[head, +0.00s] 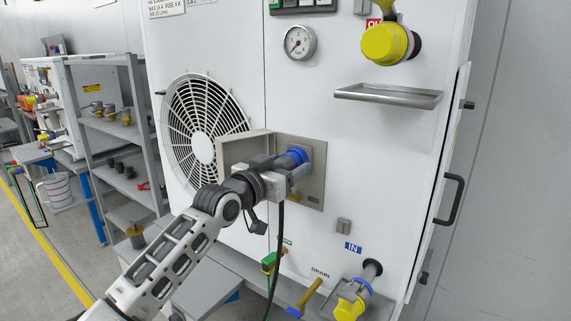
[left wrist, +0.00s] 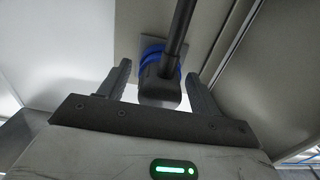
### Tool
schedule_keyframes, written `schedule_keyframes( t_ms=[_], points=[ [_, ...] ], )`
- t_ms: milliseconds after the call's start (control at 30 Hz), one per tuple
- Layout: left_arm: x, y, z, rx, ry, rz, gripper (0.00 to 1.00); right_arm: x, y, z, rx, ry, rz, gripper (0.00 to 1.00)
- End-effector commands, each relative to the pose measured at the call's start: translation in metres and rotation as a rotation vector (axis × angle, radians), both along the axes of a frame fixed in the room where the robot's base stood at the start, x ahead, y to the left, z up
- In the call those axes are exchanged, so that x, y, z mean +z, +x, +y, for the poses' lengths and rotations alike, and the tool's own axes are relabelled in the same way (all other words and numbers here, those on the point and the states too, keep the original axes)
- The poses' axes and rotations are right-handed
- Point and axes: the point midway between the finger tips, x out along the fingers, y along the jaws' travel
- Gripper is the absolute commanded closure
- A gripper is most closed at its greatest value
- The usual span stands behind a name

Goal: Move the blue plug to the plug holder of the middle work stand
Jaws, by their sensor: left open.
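The blue plug (head: 293,158) sits at a socket on a metal plate on the front of the white cabinet, beside an open grey cover. A black cable (head: 275,250) hangs from it. In the left wrist view the dark plug body (left wrist: 160,92) with its blue ring (left wrist: 153,52) lies between my left gripper's two fingers (left wrist: 160,80), with gaps on both sides. My left gripper (head: 291,173) is open around the plug and hides part of it in the head view. My right gripper is not in view. I cannot tell which stand is the middle one.
The white cabinet (head: 385,180) carries a yellow-capped port (head: 388,44), a small metal shelf (head: 388,96) and a yellow-and-blue inlet (head: 354,297) below. A grey shelf rack (head: 128,141) with fittings stands left. Open floor lies further left.

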Motion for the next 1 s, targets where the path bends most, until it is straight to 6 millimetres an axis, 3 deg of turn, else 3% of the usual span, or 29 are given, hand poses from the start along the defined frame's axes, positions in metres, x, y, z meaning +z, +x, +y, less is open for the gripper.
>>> schedule_keyframes(
  t_ms=[633, 667, 867, 1000],
  points=[
    [-0.0003, -0.0002, -0.0001, 0.0, 0.0, 0.0, 0.36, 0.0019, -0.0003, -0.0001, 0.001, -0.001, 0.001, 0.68],
    [-0.0003, -0.0002, -0.0001, 0.0, 0.0, 0.0, 0.39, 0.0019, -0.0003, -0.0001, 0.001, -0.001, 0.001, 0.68],
    [-0.0002, -0.0001, 0.0, 0.0, 0.0, 0.0, 0.95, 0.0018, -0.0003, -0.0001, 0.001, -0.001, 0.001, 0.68],
    [0.0014, -0.0009, 0.0006, 0.0, -0.001, -0.002, 0.96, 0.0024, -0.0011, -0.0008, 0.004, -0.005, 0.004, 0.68]
  ],
)
